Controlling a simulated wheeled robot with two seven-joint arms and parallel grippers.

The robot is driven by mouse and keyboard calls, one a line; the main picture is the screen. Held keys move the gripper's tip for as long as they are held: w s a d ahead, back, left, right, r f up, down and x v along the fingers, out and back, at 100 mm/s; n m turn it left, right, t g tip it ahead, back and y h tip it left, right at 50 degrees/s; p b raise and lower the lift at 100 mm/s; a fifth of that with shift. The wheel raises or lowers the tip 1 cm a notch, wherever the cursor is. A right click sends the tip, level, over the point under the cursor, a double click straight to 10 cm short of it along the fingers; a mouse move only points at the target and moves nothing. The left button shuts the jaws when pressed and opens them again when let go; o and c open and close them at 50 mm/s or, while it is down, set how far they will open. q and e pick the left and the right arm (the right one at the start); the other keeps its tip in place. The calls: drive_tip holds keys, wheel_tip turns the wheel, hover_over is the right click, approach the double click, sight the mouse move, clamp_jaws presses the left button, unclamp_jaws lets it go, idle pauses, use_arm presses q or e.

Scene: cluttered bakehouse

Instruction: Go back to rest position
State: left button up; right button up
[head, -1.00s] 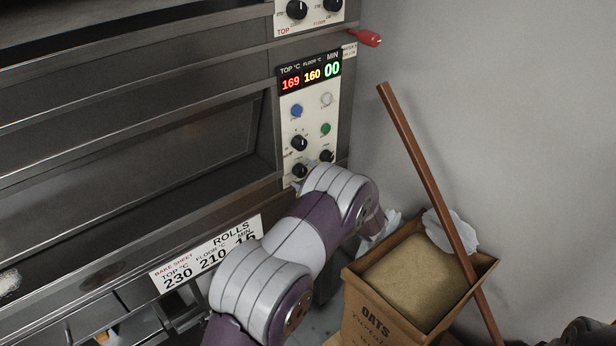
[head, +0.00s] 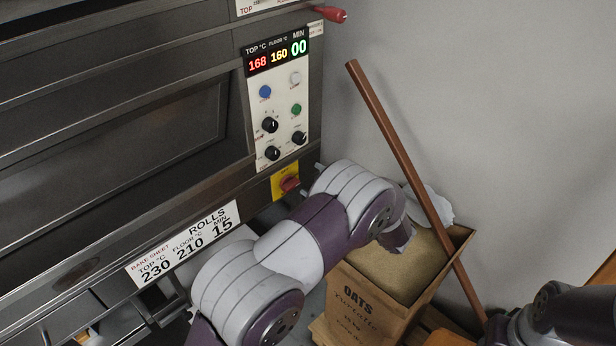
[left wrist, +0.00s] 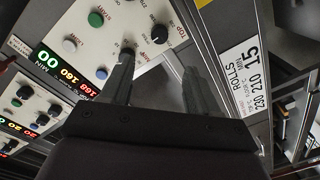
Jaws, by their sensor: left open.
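My left arm (head: 300,245) reaches in from the bottom of the head view, below the oven's control panel (head: 283,125). Its gripper is mostly hidden behind the arm there. In the left wrist view the left gripper (left wrist: 158,68) is open, with its two fingers apart and nothing held between them. The oven panel (left wrist: 105,25) lies beyond the fingers, with a knob (left wrist: 160,34) just past them; I cannot tell the exact gap. Part of my right arm (head: 565,315) shows at the lower right of the head view; its gripper is out of view.
A red handle (head: 330,14) and a yellow plate with a red knob (head: 285,181) are on the oven.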

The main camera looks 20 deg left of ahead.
use_arm(q)
drive_tip(key=shift+f, duration=0.1)
idle(0.3)
drive_tip(key=w+d+f+m+t+h, duration=0.4)
drive_tip(key=w+d+f+m+h, duration=0.1)
drive_tip(key=d+f+m+h, duration=0.45)
drive_tip(key=s+d+r+m+g+h+p, duration=0.2)
drive_tip(key=s+d+m+h+p, duration=0.1)
drive_tip(key=s+m+h, duration=0.25)
drive_tip(key=s+a+r+m+g+h+p, duration=0.1)
drive_tip(key=s+r+m+g, duration=0.2)
drive_tip(key=s, duration=0.4)
drive_tip(key=s+r+m+g+h+p, duration=0.1)
drive_tip(key=s+r+m+g+p, duration=0.2)
drive_tip(key=s, duration=0.5)
drive_tip(key=s+a+r+m+g+p, duration=0.1)
drive_tip(key=s+a+r+m+p, duration=0.1)
drive_tip(key=s+a+r, duration=0.5)
drive_tip(key=shift+s+r+y, duration=0.2)
drive_tip(key=shift+r+y, duration=0.1)
drive_tip(key=shift+r, duration=0.2)
